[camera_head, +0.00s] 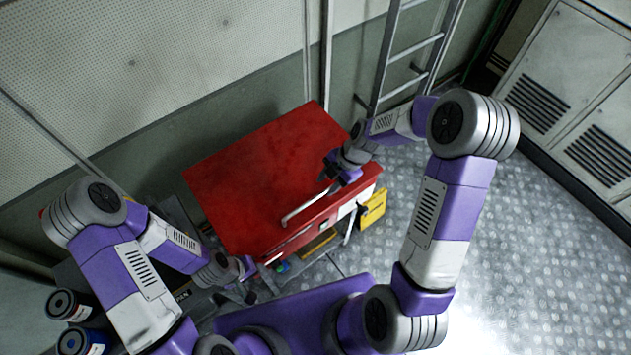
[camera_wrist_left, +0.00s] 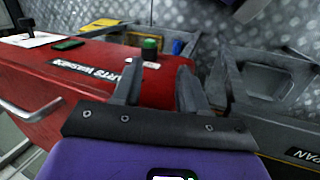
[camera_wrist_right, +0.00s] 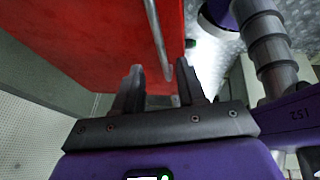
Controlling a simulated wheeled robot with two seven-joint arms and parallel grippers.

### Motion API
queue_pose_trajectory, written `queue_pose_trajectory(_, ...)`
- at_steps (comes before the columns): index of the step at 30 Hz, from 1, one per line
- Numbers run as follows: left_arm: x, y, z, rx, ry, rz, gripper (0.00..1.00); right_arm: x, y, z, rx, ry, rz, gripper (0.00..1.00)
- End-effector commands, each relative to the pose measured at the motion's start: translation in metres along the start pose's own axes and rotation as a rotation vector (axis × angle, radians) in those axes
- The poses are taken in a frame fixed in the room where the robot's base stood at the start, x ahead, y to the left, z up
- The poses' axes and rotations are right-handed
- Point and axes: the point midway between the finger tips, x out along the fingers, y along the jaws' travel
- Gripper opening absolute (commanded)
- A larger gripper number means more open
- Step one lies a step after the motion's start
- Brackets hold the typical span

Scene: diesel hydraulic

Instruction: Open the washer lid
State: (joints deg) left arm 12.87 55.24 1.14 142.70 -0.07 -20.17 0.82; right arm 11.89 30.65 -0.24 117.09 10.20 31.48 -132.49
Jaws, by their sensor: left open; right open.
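The red parts washer stands in the middle of the head view, with its flat red lid (camera_head: 255,170) lying closed on top. A silver bar handle (camera_head: 303,208) runs along the lid's front edge. My right gripper (camera_head: 326,180) is open above the lid's right part, near the handle's right end. In the right wrist view the handle (camera_wrist_right: 157,42) lies ahead, roughly between the open fingers. My left gripper (camera_head: 250,296) is open and empty, low in front of the washer.
A yellow box (camera_head: 373,208) stands at the washer's right. A ladder (camera_head: 412,65) leans on the wall behind. Grey crates (camera_wrist_left: 265,80) lie near my left gripper. Cans (camera_head: 70,305) stand at the lower left. The metal floor at right is clear.

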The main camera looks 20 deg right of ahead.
Motion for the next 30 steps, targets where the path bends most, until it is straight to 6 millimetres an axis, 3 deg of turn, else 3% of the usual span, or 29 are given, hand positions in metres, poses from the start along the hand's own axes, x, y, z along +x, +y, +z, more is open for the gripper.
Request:
queue_pose_trajectory(16,-0.004,0.002,0.0,0.0,-0.001,0.0,0.43,0.067,0.0,-0.001,-0.016,0.003,-0.002,0.4)
queue_pose_trajectory(27,-0.005,0.002,0.0,0.0,0.0,0.0,0.43,0.073,0.001,0.0,-0.016,0.0,0.0,0.4)
queue_pose_trajectory(30,-0.005,0.002,0.0,0.0,0.0,0.0,0.43,0.073,0.001,0.0,-0.016,0.001,0.0,0.26)
